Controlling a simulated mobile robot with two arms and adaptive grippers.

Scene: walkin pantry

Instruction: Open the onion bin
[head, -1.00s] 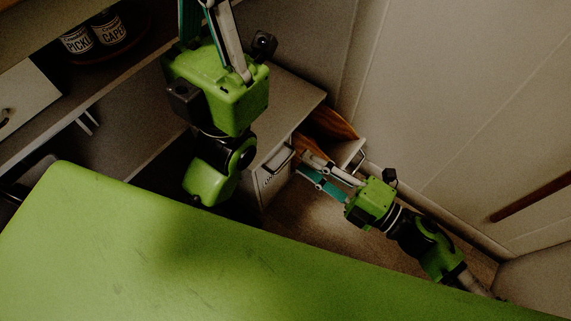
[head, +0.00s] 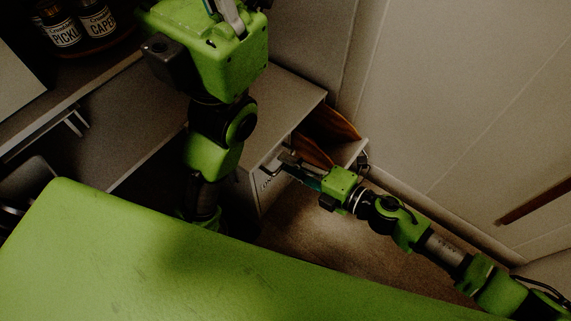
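The onion bin (head: 264,187) is the pale front low in the cabinet at the centre; only "ON" of its label reads clearly. It looks closed, flush with the cabinet. My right gripper (head: 289,163) is at the top of this front, by its handle. The fingers are small and dark here, so I cannot tell whether they grip the handle. My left gripper (head: 224,8) is at the top edge, with its fingertips cut off by the frame.
The cabinet top (head: 285,100) is bare. Labelled jars (head: 98,22) stand on a shelf at upper left. A pale wall (head: 450,110) fills the right.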

